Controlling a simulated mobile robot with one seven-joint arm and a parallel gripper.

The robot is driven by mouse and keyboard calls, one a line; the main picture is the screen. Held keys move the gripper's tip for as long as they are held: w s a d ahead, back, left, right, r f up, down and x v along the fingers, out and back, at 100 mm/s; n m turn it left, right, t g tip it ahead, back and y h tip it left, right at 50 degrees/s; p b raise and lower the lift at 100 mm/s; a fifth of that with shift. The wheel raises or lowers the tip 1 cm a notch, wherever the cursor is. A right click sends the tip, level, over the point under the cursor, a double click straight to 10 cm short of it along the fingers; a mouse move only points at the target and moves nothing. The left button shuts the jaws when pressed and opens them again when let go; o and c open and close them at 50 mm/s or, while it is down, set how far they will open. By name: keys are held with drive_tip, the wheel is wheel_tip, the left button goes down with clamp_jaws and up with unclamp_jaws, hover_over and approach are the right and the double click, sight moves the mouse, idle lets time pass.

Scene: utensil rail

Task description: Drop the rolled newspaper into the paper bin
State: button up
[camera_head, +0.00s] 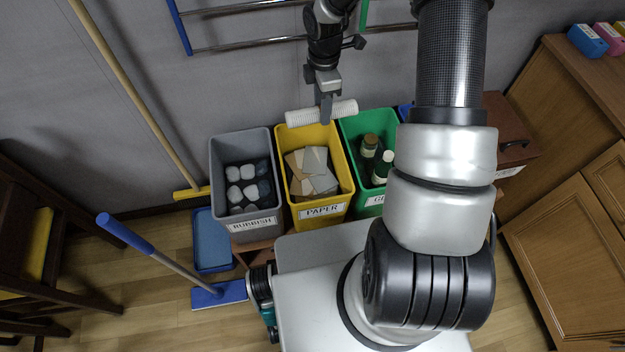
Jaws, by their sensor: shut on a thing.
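The rolled newspaper (302,116) is a white, ribbed roll lying crosswise in my gripper (326,112). My gripper is shut on it near its middle and points down. In this view the roll shows over the back rim of the yellow paper bin (321,211), its left end near the bin's back left corner. Its height above the rim is hard to tell. The bin is labelled PAPER and holds flat grey and brown sheets. The roll is outside the bin's contents.
A grey rubbish bin (247,222) with several rounded lumps stands left of the paper bin. A green bin (362,122) with bottles stands right, partly behind my arm. Rails (250,43) run along the wall behind. A broom (140,100) leans at the left.

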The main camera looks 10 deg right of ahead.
wheel_tip(320, 180, down, 13)
drive_tip(key=a+n+b, duration=0.1)
drive_tip(key=n+b, duration=0.4)
drive_tip(key=b, duration=0.1)
drive_tip(key=shift+n, duration=0.4)
drive_tip(key=shift+w+a, duration=0.1)
drive_tip(key=o, duration=1.2)
drive_tip(key=shift+r, duration=0.1)
wheel_tip(320, 180, up, 17)
drive_tip(key=p, duration=0.4)
drive_tip(key=shift+r+p, duration=0.15)
drive_tip(key=shift+p, duration=0.2)
